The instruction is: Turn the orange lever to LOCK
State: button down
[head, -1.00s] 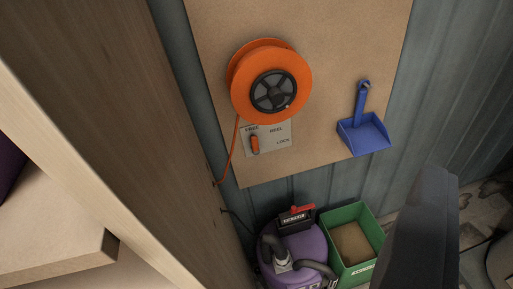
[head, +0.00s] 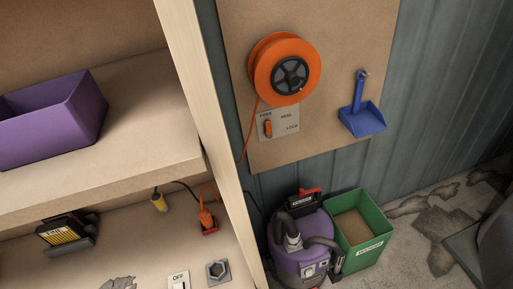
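The orange lever (head: 267,128) is small and sits on a pale label plate (head: 284,136) on the wall board. The plate reads FREE at upper left, REEL at upper right and LOCK at lower right. The lever stands nearly upright, just below FREE. The orange cord reel (head: 282,72) with a dark hub hangs right above the plate. A dark grey part at the right edge (head: 492,240) may be my gripper or arm; no fingertips show, and it is well away from the lever.
A wooden shelf unit with a purple bin (head: 50,125) fills the left; its upright post (head: 215,130) stands near the board. A blue dustpan (head: 361,115) hangs right of the reel. A purple vacuum (head: 303,240) and green box (head: 362,232) stand below. The floor at right looks stained.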

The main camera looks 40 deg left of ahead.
aim_at(268, 133)
jog(key=z, duration=0.25)
jog(key=i, duration=1.1)
jog(key=u, duration=0.15)
